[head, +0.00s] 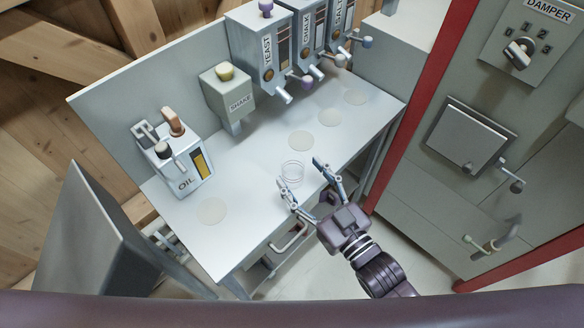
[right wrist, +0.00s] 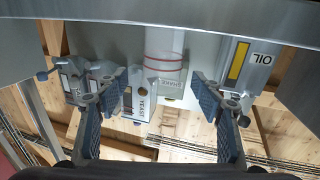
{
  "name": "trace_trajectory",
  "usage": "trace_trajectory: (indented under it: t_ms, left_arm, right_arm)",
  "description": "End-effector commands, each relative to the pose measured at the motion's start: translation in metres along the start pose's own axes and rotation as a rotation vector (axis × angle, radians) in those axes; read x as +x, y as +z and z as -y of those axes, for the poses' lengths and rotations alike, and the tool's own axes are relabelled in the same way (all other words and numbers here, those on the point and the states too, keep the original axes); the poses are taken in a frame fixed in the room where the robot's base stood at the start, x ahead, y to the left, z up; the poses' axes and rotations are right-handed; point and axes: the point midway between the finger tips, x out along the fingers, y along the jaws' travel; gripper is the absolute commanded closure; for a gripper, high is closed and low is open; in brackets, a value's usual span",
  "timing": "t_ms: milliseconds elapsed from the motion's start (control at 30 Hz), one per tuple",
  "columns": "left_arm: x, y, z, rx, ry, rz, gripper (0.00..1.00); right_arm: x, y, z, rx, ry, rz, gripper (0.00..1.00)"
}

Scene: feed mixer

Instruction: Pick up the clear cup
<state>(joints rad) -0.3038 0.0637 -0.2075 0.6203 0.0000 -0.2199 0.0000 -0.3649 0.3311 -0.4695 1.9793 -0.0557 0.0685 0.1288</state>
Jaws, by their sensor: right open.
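The clear cup (head: 292,170) stands upright on the pale grey bench (head: 240,195), near its front edge in the head view. My right gripper (head: 301,176) is open, with its two fingers spread on the cup's near side, fingertips close to it. In the right wrist view the cup (right wrist: 165,72), with red lines around it, shows centred between the open fingers (right wrist: 158,88). I see no finger closed on it; whether a fingertip touches it I cannot tell. My left gripper is not in view.
The oil dispenser (head: 180,165) stands left on the bench. The shake dispenser (head: 228,95) and yeast dispenser (head: 262,50) are on the back panel, with chalk and salt beside them. Round marks lie on the bench top. A cabinet with a damper knob (head: 519,53) stands right.

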Motion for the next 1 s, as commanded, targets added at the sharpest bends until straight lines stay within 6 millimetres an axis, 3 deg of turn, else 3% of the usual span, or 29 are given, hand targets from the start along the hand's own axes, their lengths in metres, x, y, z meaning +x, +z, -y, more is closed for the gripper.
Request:
trace_trajectory:
  t_ms: [200,533,867,1000]
  left_arm:
    - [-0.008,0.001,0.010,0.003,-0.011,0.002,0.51]
    - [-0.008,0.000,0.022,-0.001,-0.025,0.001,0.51]
    - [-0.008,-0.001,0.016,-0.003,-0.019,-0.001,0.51]
    - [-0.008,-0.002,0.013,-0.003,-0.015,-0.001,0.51]
  right_arm:
    - [0.033,-0.003,0.000,-0.001,0.000,-0.002,0.39]
    - [0.038,-0.001,0.001,0.000,0.000,0.000,0.40]
    - [0.038,-0.001,0.001,0.000,0.000,0.000,0.76]
    - [0.038,-0.001,0.001,0.000,0.000,0.000,0.78]
